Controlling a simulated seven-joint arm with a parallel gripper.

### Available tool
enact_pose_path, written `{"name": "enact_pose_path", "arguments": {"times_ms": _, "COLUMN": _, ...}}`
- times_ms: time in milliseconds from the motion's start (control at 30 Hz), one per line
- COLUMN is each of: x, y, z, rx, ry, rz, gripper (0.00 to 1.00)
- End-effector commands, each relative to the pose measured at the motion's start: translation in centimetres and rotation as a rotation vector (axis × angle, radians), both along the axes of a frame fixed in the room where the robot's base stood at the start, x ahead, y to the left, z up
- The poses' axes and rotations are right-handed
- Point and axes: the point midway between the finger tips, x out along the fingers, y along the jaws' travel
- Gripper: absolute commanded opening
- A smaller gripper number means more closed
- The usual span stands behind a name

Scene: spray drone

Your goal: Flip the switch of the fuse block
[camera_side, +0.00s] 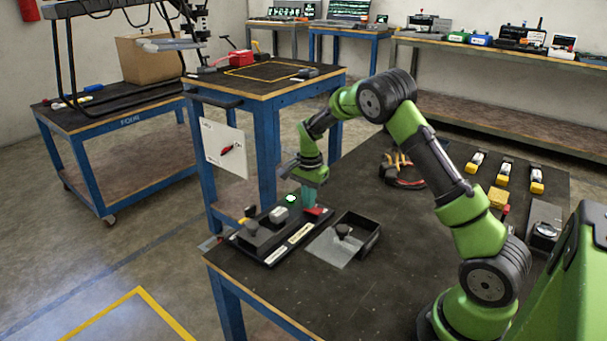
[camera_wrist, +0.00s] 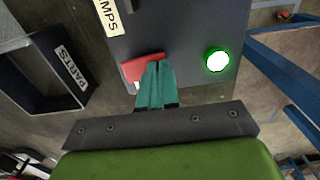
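The dark fuse block (camera_side: 262,252) lies near the left edge of the black table, with two pale labels along its front. Its red switch (camera_side: 319,211) is at the right end, and a lit green lamp (camera_side: 291,198) is behind it. In the wrist view the red switch (camera_wrist: 142,67) is tilted, partly behind my fingers, with the green lamp (camera_wrist: 216,60) to its right. My gripper (camera_side: 309,196) points down at the switch; its teal fingers (camera_wrist: 157,78) are together. They overlap the switch's edge; I cannot tell whether they touch it.
An open black parts bin (camera_side: 365,235) with a clear sheet and a dark knob stands right of the block; it also shows in the wrist view (camera_wrist: 65,80). The table front is clear.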

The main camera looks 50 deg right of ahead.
Motion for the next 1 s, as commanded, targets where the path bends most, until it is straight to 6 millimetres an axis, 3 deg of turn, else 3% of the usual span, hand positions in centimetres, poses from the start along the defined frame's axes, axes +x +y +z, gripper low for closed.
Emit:
{"name": "enact_pose_path", "arguments": {"times_ms": 400, "x": -1.6, "y": 0.0, "z": 0.4, "rx": 0.001, "ry": 0.006, "rz": 0.0, "gripper": 0.0}}
{"name": "enact_pose_path", "arguments": {"times_ms": 767, "x": -1.5, "y": 0.0, "z": 0.7, "rx": 0.0, "ry": 0.003, "rz": 0.0, "gripper": 0.0}}
{"name": "enact_pose_path", "arguments": {"times_ms": 1000, "x": -0.8, "y": 0.0, "z": 4.0, "rx": -0.001, "ry": -0.001, "rz": 0.001, "gripper": 0.0}}
